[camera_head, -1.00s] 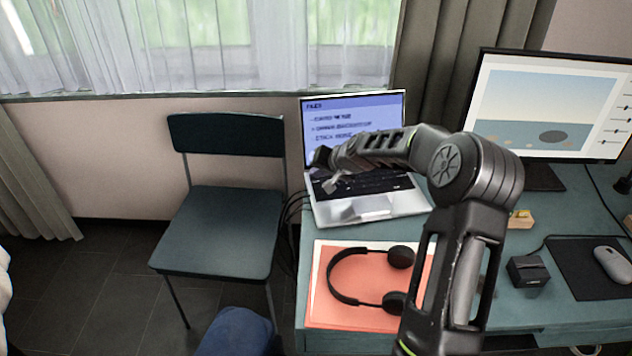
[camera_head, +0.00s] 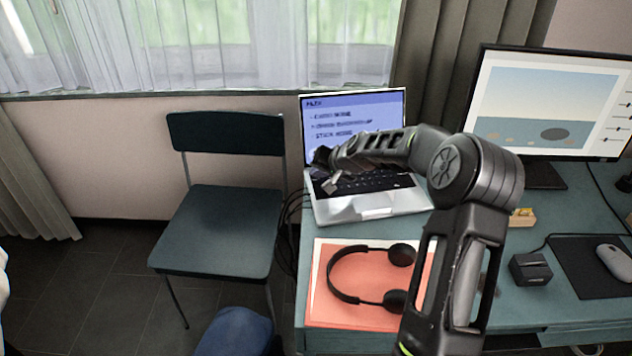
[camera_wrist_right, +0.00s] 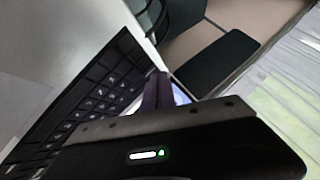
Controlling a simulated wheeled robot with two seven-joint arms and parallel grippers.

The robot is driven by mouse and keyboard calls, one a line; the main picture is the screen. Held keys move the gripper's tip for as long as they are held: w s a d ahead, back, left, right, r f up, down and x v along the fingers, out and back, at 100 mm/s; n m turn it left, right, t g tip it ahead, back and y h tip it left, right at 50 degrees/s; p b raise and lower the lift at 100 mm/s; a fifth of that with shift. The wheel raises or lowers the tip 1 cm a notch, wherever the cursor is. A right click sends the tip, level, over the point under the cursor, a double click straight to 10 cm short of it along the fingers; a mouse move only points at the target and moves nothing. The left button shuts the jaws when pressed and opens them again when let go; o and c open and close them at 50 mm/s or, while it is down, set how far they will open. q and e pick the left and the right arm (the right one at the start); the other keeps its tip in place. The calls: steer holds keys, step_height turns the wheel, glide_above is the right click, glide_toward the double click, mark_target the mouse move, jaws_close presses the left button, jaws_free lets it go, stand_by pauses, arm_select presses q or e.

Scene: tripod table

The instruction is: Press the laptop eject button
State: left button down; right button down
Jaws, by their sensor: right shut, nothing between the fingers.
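The open laptop (camera_head: 362,207) stands on the desk's left end with a blue text screen (camera_head: 350,115) facing me. My right arm reaches across it from the right. My right gripper (camera_head: 331,186) is shut and empty, over the left part of the keyboard, near the laptop's left edge. In the right wrist view the shut fingers (camera_wrist_right: 157,92) are beside the black keyboard (camera_wrist_right: 75,110), by the corner between keys and screen. I cannot tell whether they touch the laptop. The eject button cannot be made out. My left gripper is not in view.
Black headphones (camera_head: 333,283) lie on an orange folder (camera_head: 345,313) in front of the laptop. A monitor (camera_head: 550,105), mouse (camera_head: 612,262) and small black box (camera_head: 529,269) are to the right. A green chair (camera_head: 215,232) stands left of the desk (camera_head: 312,340).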

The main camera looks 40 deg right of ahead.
steer(key=shift+f+b, duration=0.25)
steer(key=shift+b, duration=0.2)
stand_by(0.6)
steer(key=shift+r, duration=0.1)
steer(key=shift+r+p, duration=0.3)
steer(key=shift+r, duration=0.3)
stand_by(0.3)
steer(key=shift+r+p, duration=1.55)
steer(key=shift+r, duration=1)
steer(key=shift+f, duration=0.1)
